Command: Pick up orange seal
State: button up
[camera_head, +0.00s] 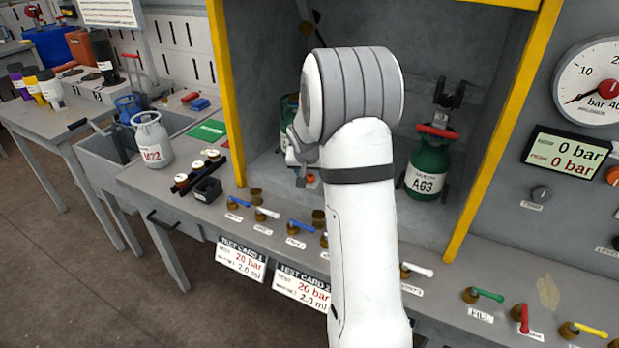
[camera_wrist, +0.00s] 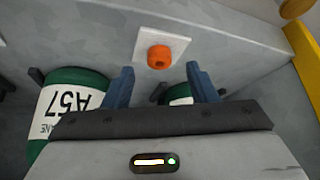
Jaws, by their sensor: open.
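The orange seal (camera_wrist: 159,57) shows in the wrist view as a small orange piece on a white square plate, between and just beyond my fingertips. My gripper (camera_wrist: 160,85) is open, with its two blue fingers apart and nothing between them. In the head view my arm hides most of the gripper, and a small orange piece, likely the seal (camera_head: 310,179), shows just left of the arm inside the cabinet.
A green cylinder marked A57 (camera_wrist: 70,110) stands left of my gripper in the wrist view. A green cylinder A63 (camera_head: 427,168) stands right of my arm. Yellow posts (camera_head: 228,95) frame the cabinet. Several valves line the bench front. A grey cylinder M22 (camera_head: 151,140) stands at left.

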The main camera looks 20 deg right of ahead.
aim_at(310, 178)
jog(key=shift+x, duration=1.2)
jog(key=c, duration=1.1)
